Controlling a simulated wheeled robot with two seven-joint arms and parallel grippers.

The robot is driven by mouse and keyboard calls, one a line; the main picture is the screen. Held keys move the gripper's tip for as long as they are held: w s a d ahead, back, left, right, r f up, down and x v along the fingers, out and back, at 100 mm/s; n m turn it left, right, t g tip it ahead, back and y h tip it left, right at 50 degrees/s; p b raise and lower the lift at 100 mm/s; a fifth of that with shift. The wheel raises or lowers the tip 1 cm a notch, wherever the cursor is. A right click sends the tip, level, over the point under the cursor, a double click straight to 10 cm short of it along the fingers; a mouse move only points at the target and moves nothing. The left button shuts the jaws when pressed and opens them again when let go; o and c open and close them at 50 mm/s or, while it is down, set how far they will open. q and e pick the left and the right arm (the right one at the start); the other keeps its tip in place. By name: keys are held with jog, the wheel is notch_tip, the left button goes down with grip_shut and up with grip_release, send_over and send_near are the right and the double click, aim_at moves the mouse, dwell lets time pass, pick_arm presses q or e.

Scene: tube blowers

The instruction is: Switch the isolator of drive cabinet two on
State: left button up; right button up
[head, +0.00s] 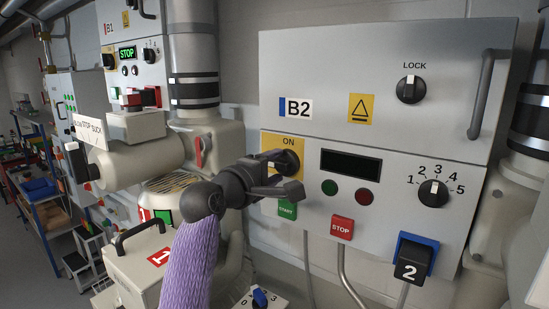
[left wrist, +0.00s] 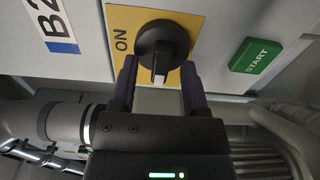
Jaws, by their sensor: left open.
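Cabinet B2 (head: 390,75) fills the right of the head view. Its isolator, a round black knob (head: 289,161) on a yellow plate marked ON above it, is partly hidden by my left gripper (head: 288,175). In the left wrist view the knob (left wrist: 160,42) shows clearly; its grip bar lies across, not pointing at the word ON. My left gripper (left wrist: 159,66) is open, with one finger on each side of the grip bar; I cannot tell whether either touches it. The cabinet's display (head: 351,164) is dark. My right gripper is out of view.
The green START button (head: 287,210) is just below the isolator, with the red STOP button (head: 341,228) to its right. A speed dial (head: 433,193) and LOCK knob (head: 411,89) are further right. Cabinet B1 (head: 130,65) and a blower (head: 130,160) stand at the left.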

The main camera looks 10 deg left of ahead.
pick_arm(q)
jog(key=shift+w+d, duration=0.1)
jog(key=shift+w, duration=0.1)
jog(key=shift+f, duration=0.1)
grip_shut()
jog(key=shift+m, duration=0.3)
jog(key=m, duration=0.3)
jog(key=shift+m, duration=0.4)
jog(key=m, duration=0.4)
jog(key=shift+r+m, duration=0.2)
jog(key=shift+m, duration=0.1)
jog(key=m, duration=0.4)
jog(key=shift+s+d, duration=0.1)
jog(key=shift+d+m, duration=0.1)
jog(key=shift+m, duration=2.3)
